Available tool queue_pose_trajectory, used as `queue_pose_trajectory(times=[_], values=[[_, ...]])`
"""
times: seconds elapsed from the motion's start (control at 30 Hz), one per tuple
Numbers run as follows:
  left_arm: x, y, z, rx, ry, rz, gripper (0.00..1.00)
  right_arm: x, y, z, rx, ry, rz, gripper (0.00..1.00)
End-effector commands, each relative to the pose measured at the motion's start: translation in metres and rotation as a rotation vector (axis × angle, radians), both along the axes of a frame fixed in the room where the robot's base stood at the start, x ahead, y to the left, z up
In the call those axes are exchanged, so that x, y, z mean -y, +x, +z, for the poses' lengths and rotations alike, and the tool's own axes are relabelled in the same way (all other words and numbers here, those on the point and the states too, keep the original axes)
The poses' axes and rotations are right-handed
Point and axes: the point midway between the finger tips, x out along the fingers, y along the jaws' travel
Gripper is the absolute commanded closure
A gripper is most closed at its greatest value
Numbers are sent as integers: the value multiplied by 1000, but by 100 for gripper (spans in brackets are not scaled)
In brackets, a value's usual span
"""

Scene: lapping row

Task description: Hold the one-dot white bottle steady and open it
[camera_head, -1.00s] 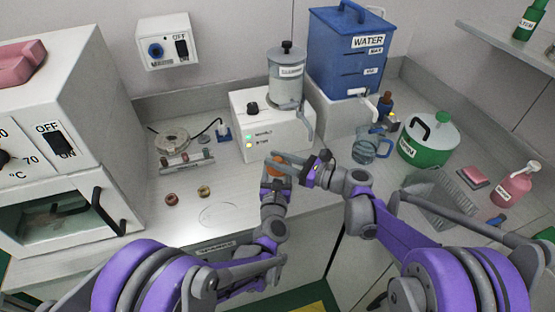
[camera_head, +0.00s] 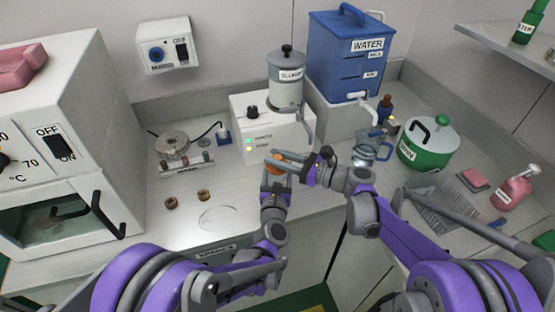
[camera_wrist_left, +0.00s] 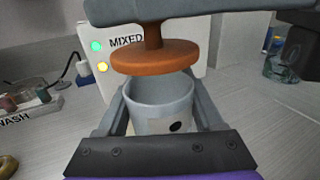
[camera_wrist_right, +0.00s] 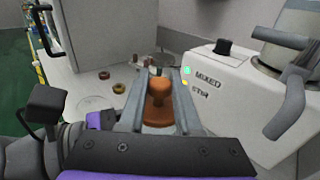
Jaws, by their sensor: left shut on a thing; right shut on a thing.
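The white bottle (camera_wrist_left: 165,128) stands upright in the left wrist view, a black dot on its front and its mouth uncovered. My left gripper (camera_wrist_left: 162,104) is shut on it, one finger on each side. An orange-brown lid (camera_wrist_left: 155,58) with a knob hangs just above the mouth, apart from the rim. My right gripper (camera_wrist_right: 156,82) is shut on the knob of this lid, which also shows in the right wrist view (camera_wrist_right: 158,112). In the head view, my left gripper (camera_head: 275,176) and right gripper (camera_head: 288,160) meet at the counter's front, hiding most of the bottle.
A white machine (camera_head: 262,135) with lit lamps stands just behind the grippers. A glass jug (camera_head: 368,152) and a green pot (camera_head: 425,148) are to the right. Two small round pieces (camera_head: 171,203) (camera_head: 204,195) lie on the left, near a WASH rack (camera_head: 187,164).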

Motion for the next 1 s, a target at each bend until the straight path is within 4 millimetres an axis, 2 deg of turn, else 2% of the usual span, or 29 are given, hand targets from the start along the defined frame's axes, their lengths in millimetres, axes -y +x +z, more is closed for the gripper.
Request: queue_pose_trajectory(times=[0.27,0.6,0.87,0.9,1.0], values=[[0,0,0,0,0,0,100,0,0,1,0,0,0,100],[0,0,0,0,0,0,100,0,0,36,0,0,0,100],[0,0,0,0,0,0,100,0,0,41,0,0,0,100],[0,0,0,0,0,0,30,0,0,41,0,0,0,100],[0,0,0,0,0,0,12,0,0,40,0,0,0,100]])
